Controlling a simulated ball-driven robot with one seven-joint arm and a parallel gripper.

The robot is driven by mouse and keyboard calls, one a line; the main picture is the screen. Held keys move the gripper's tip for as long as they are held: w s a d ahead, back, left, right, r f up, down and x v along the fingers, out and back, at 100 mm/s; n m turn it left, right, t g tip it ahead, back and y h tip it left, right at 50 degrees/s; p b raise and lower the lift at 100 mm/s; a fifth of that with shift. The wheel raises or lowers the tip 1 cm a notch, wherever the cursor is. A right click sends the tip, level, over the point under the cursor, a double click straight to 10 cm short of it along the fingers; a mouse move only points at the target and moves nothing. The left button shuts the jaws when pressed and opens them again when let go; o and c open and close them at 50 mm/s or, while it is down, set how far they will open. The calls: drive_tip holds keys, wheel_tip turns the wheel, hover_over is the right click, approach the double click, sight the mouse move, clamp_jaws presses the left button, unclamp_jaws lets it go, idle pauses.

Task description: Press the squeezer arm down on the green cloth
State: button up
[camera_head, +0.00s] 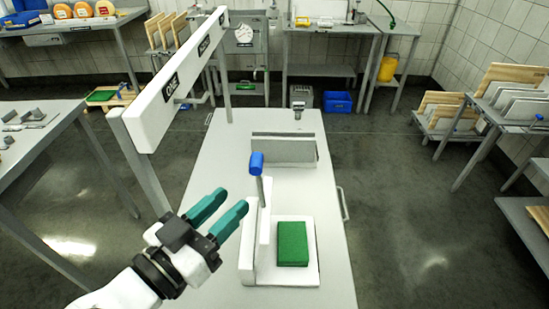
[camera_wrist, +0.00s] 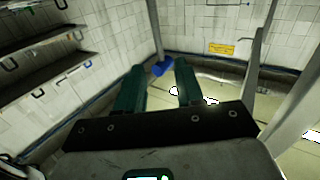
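The green cloth (camera_head: 292,243) lies flat on the white squeezer base (camera_head: 310,277) on the light table in the head view. The squeezer arm (camera_head: 262,192) stands upright at the cloth's left, topped by a blue handle (camera_head: 257,163). My gripper (camera_head: 232,199) is left of the arm, its two teal fingers apart with nothing between them. The fingers point up and right toward the blue handle, with a gap between. The cloth does not show clearly there.
A raised white beam with labels (camera_head: 178,85) on a grey post (camera_head: 146,163) runs along the table's left side, near my arm. A grey-white block (camera_head: 283,150) stands behind the squeezer. The table's right front (camera_head: 335,250) is bare.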

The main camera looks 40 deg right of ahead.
drive_tip(key=p+x, duration=0.2)
drive_tip(key=x, duration=0.8)
drive_tip(key=shift+w+d, duration=0.15)
drive_tip(key=shift+d, duration=0.1)
drive_tip(key=shift+c, duration=0.3)
clamp_jaws()
